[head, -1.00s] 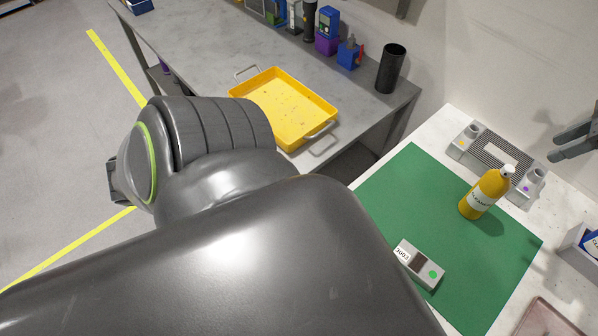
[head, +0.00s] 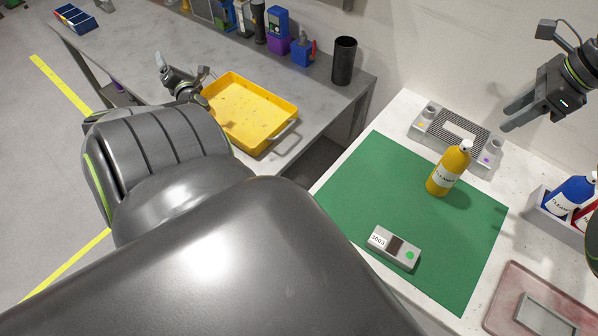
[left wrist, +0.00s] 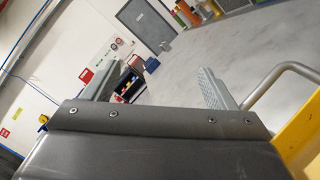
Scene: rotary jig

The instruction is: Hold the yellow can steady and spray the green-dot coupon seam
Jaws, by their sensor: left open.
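The yellow can (head: 449,172), a spray bottle with a white top, stands upright on the green mat (head: 345,205). The grey coupon block (head: 395,248) lies on the mat nearer to me, with a label reading 3003, a dark strip and a green dot (head: 410,255). My left gripper (head: 163,68) is over the grey bench beside the yellow tray, far from the can. In the left wrist view its two fingers (left wrist: 158,85) are apart with nothing between them. My right gripper (head: 503,117) is in the air right of the can, empty, its fingers seemingly apart.
A yellow tray (head: 250,112) with handles sits on the bench. A grey fixture with a grille (head: 458,132) stands behind the can. A caddy with blue and red bottles (head: 560,212) and a pinkish tray (head: 508,312) are at right. A black cup (head: 343,62) stands at the bench corner.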

